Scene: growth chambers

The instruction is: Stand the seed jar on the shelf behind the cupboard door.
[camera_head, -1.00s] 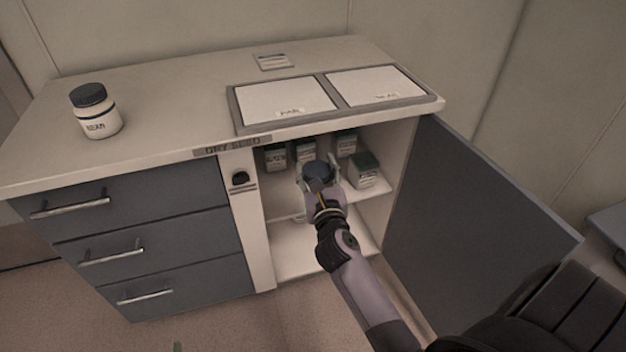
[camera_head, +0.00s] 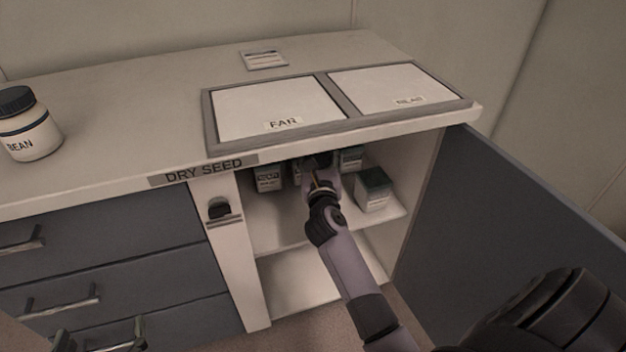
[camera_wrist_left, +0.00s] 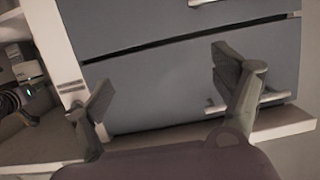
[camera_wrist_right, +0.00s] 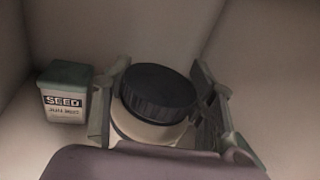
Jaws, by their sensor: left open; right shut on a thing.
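My right gripper (camera_wrist_right: 165,100) is shut on the seed jar (camera_wrist_right: 158,92), a pale jar with a dark ribbed lid. In the head view the right gripper (camera_head: 320,178) is inside the open cupboard, above its shelf (camera_head: 285,232), and largely hides the jar. I cannot tell whether the jar's base touches the shelf. The cupboard door (camera_head: 520,215) stands wide open at the right. My left gripper (camera_head: 100,338) is open and empty in front of the drawers; it also shows in the left wrist view (camera_wrist_left: 165,85).
Green-lidded seed boxes stand on the shelf, one to the right (camera_head: 374,190) of my right gripper and one to the left (camera_head: 268,178). A bean jar (camera_head: 28,125) stands on the counter (camera_head: 130,125). Framed panels (camera_head: 210,125) lie above the cupboard. The lower compartment (camera_head: 300,285) looks empty.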

